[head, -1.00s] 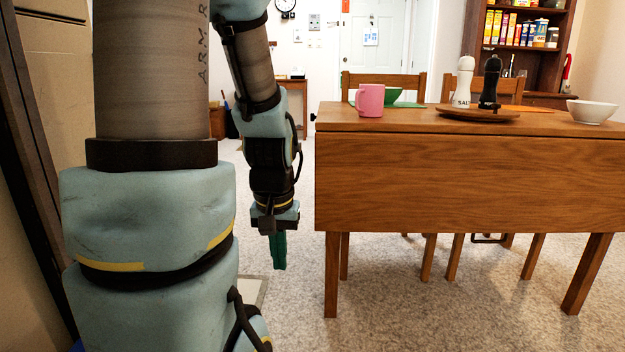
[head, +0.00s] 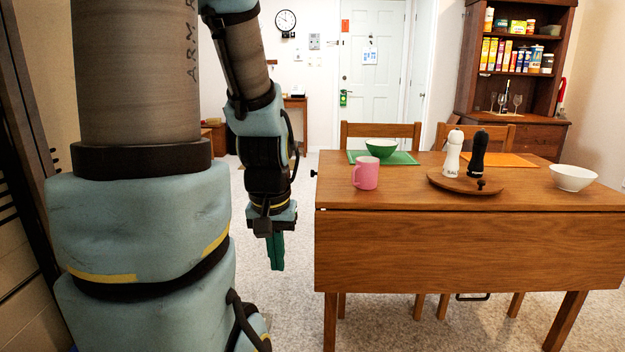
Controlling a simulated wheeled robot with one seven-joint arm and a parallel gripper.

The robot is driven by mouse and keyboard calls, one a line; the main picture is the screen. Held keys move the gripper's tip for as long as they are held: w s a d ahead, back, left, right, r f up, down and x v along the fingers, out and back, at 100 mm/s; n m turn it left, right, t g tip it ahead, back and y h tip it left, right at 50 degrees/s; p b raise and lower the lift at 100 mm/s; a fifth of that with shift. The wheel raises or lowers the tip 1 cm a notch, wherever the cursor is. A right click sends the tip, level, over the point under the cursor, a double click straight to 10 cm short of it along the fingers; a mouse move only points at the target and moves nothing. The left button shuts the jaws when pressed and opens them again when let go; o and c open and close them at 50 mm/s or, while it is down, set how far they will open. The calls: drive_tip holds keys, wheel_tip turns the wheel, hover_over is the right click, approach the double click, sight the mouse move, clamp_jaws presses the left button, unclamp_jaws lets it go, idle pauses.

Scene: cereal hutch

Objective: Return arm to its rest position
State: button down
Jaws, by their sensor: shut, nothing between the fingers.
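My gripper (head: 276,252) hangs at the end of my arm in the head view, left of the wooden table (head: 470,245). Its green fingers point straight down over the carpet and are shut, with nothing held. My arm is folded close in front of the camera and fills the left side of the view. The gripper is apart from the table's left edge.
On the table are a pink mug (head: 365,173), a green bowl (head: 381,147) on a green mat, white and black shakers on a round wooden tray (head: 437,184), and a white bowl (head: 573,177). A hutch (head: 512,120) with cereal boxes stands behind. Carpet (head: 295,290) between arm and table is clear.

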wheel_tip(320, 180, up, 15)
drive_tip(key=p, duration=1.2)
drive_tip(key=shift+f, duration=0.1)
